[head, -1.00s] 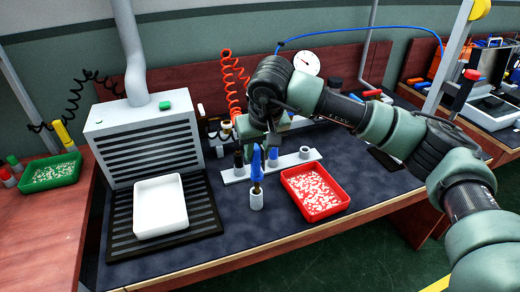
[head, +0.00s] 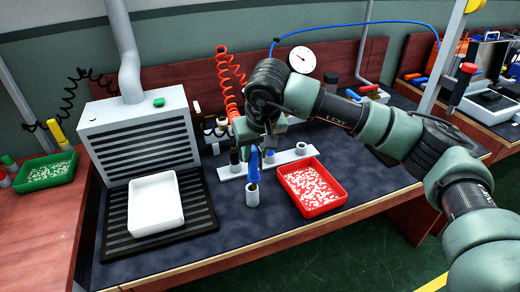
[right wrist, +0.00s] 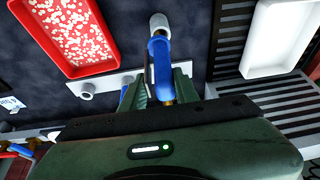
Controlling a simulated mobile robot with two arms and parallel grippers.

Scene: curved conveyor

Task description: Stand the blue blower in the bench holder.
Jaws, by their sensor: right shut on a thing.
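The blue blower (head: 254,165) is upright in my right gripper (head: 264,143), just above the front of the bench. A small pale cup (head: 252,197), which looks like the bench holder, stands directly under it. The blower's lower end is at the cup's mouth; I cannot tell how far inside it is. In the right wrist view the blower (right wrist: 160,64) sits between the right fingers (right wrist: 165,92), with the cup (right wrist: 158,22) beyond its end. The fingers are shut on it. My left gripper is not in view.
A red tray (head: 310,200) of pale pieces stands close right of the cup. A pale rack strip (head: 285,157) with cups and another blue item (head: 269,157) is behind. A white tray (head: 155,203) lies left. Dark bench mat (head: 220,228) is clear in front.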

